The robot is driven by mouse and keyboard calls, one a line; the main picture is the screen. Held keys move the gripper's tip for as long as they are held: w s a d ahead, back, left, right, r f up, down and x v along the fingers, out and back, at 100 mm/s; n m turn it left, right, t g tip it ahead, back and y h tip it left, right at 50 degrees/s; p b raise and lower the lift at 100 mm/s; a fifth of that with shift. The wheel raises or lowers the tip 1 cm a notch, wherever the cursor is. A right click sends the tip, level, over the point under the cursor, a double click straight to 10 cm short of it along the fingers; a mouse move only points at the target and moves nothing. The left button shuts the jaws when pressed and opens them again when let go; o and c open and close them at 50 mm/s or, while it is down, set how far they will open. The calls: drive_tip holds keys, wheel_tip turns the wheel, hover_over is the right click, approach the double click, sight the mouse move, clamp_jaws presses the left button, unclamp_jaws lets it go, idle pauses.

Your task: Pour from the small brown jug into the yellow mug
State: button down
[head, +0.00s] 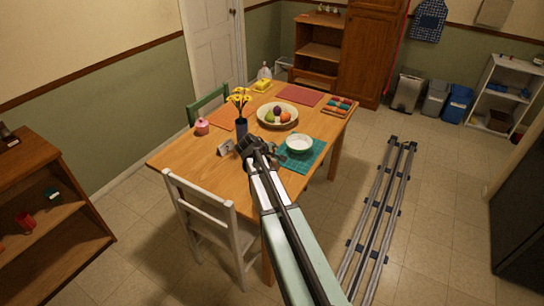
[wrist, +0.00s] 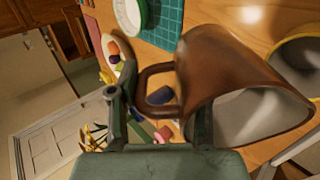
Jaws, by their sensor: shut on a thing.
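The small brown jug (wrist: 215,65) fills much of the wrist view. Its wide mouth faces the lower right of that picture, and its pale inside shows no visible contents. My gripper (wrist: 155,115) is shut on the jug's handle. The yellow mug (wrist: 287,43) is cut by the right edge of the wrist view; its yellow rim and grey inside show right beside the jug's mouth. I cannot tell whether the jug's lip is over the mug or how far it is tilted.
A white bowl (head: 299,144) sits on a teal placemat (head: 297,163) close by. A dark blue vase (head: 241,127) with yellow flowers, a small card (head: 225,147), a pink pot (head: 202,126) and a fruit bowl (head: 262,112) stand behind. A white chair (head: 200,205) is at the front-left edge.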

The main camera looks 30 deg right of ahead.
drive_tip(key=shift+s+a+t+h+b, duration=0.2)
drive_tip(key=shift+t+h+b, duration=0.25)
drive_tip(key=shift+b, duration=1.25)
drive_tip(key=shift+s+a+t+h+b, duration=0.2)
drive_tip(key=shift+h+b, duration=0.45)
drive_tip(key=shift+b, duration=1.05)
drive_tip(key=shift+s+a+t+h+b, duration=0.15)
drive_tip(key=shift+a+t+h+b, duration=0.55)
drive_tip(key=shift+b, duration=3)
drive_tip(key=shift+d+r, duration=0.15)
drive_tip(key=shift+d, duration=0.1)
